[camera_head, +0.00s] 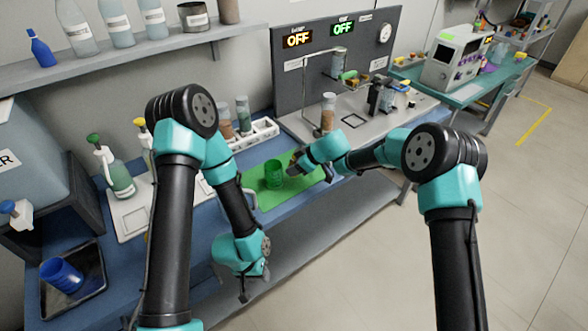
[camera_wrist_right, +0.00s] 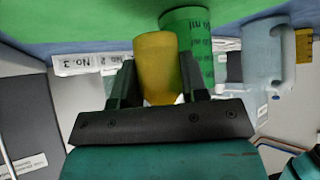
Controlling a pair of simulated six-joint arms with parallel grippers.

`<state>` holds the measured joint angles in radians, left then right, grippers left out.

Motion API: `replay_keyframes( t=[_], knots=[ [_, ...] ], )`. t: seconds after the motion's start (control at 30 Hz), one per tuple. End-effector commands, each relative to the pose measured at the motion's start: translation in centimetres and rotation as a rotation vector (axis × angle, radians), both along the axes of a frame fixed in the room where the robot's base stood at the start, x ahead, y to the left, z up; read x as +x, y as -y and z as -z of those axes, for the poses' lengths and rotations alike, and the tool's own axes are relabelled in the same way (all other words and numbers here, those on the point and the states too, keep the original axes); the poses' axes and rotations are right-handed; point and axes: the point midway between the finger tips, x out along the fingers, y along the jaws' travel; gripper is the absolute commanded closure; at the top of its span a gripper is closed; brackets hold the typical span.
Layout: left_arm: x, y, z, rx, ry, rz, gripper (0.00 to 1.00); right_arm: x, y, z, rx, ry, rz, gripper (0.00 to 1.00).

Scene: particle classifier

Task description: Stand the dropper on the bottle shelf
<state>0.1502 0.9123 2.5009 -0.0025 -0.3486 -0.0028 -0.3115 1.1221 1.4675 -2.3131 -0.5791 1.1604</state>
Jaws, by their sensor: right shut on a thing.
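My right gripper (camera_head: 296,168) is over the green mat, just right of the green beaker. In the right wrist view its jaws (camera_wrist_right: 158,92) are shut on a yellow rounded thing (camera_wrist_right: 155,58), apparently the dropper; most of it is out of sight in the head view. The bottle shelf (camera_head: 165,43) is on the wall at the upper left, with several grey-capped or clear bottles and a small blue bottle (camera_head: 41,50) at its left end. My left gripper (camera_head: 252,284) hangs low in front of the bench, pointing down. Its jaw opening is unclear.
The green beaker (camera_head: 274,174) stands on the green mat (camera_head: 290,195), and shows close behind the yellow thing in the wrist view (camera_wrist_right: 190,45). A white rack (camera_head: 262,134) with tubes is behind. Pump bottles (camera_head: 118,178) and a blue cup (camera_head: 62,275) in a tray stand left.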

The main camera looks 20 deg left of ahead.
Motion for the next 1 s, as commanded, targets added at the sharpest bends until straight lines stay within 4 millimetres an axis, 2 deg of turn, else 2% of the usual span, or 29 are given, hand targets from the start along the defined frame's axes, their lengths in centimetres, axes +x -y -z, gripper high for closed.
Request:
replay_keyframes(
  t=[0.13,0.47,0.7,0.83,1.0],
  knots=[
    [0.0,0.0,0.0,0.0,0.0,0.0,0.61,0.7,-0.3,0.1,0.001,0.001,-0.001,0.86],
    [0.0,0.0,0.0,0.0,0.0,0.0,0.61,0.8,-0.3,0.0,0.001,0.0,0.0,0.86],
    [0.0,0.0,0.0,0.0,0.0,0.0,0.61,2.3,-0.7,0.3,0.0,0.001,0.0,0.86],
    [0.0,0.0,0.0,0.0,0.0,0.0,0.61,2.2,-0.7,2.3,-0.001,-0.004,-0.001,0.86],
    [0.0,0.0,0.0,0.0,0.0,0.0,0.61,2.2,-0.7,3.3,0.0,0.001,-0.001,0.86]
  ],
)
